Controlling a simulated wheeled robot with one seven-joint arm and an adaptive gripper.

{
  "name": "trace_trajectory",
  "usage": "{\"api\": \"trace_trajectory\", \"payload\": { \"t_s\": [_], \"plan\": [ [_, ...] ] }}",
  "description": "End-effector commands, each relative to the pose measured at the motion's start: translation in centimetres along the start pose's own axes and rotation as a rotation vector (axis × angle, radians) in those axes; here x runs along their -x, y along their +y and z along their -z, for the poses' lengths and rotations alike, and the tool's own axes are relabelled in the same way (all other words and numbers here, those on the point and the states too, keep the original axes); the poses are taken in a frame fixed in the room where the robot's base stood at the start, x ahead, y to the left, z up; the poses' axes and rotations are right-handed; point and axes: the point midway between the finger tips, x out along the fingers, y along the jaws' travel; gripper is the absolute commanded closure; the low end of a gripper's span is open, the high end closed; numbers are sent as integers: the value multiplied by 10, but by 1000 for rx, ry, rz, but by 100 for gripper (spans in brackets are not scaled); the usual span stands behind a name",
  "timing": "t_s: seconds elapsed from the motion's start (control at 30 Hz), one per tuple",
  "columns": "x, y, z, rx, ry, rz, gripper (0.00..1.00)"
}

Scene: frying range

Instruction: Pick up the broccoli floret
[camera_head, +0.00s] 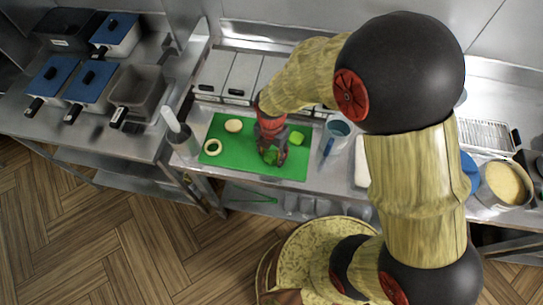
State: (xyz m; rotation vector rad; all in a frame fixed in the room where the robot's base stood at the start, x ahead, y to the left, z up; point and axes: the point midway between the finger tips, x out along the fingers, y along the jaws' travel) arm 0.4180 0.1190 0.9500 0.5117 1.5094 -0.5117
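A green cutting board (225,164) lies on the steel counter. My gripper (272,158) points down over the middle of the board, its dark fingers low near the surface. A small green piece (270,157) shows at the fingertips and looks like the broccoli floret, but it is partly hidden and blends with the board. I cannot tell whether the fingers touch it or how far apart they are. A lighter green piece (296,138) lies on the board just right of the gripper.
A pale ring (212,147) and a round beige piece (233,125) lie left on the board. A holder with utensils (181,137) stands left, a blue-grey cup (339,128) right. Lidded fryers (90,82) are at far left, a pan (505,184) at far right.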

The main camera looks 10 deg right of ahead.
Motion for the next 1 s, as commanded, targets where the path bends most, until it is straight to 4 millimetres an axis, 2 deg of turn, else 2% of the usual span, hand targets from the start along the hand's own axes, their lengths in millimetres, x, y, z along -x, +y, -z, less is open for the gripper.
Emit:
{"api": "trace_trajectory", "payload": {
  "t_s": [0.37,0.67,0.87,1.0],
  "plan": [
    [0,0,0,0,0,0,75],
    [2,0,0,0,0,0,76],
    [16,0,0,0,0,0,76],
    [38,2,4,3,-2,-3,76]
  ]
}}
